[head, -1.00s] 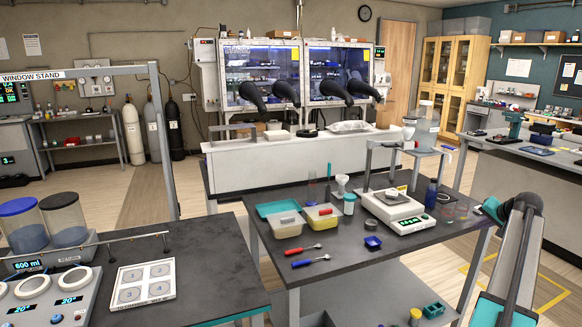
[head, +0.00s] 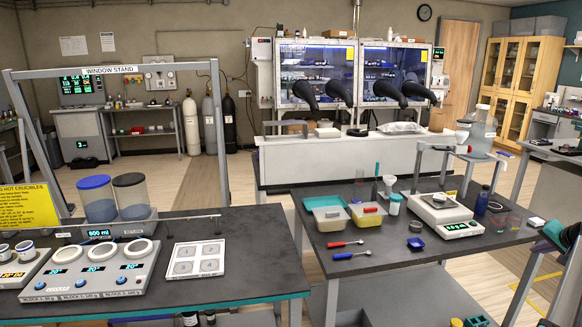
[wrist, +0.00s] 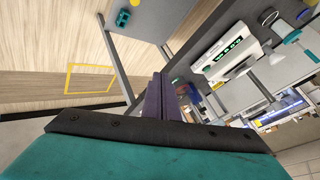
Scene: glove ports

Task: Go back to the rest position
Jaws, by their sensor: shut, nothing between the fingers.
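My gripper (wrist: 161,98) shows in the wrist view with its two dark fingers together and nothing between them. It hangs in free air, apart from the bench. In the head view only part of my arm shows at the right edge, and the fingertips are out of frame. The dark-topped bench (head: 440,262) with the balance (head: 442,212) stands to the left of my arm. The balance also shows in the wrist view (wrist: 228,55), beyond the fingers.
On the bench are a teal-rimmed tray (head: 318,203), bins, a blue cup (head: 416,245), two screwdriver-like tools and a blue bottle (head: 482,201). A grey block unit (head: 90,272) stands on the left counter. Glove boxes (head: 318,75) stand at the back. Floor shows between left counter and back wall.

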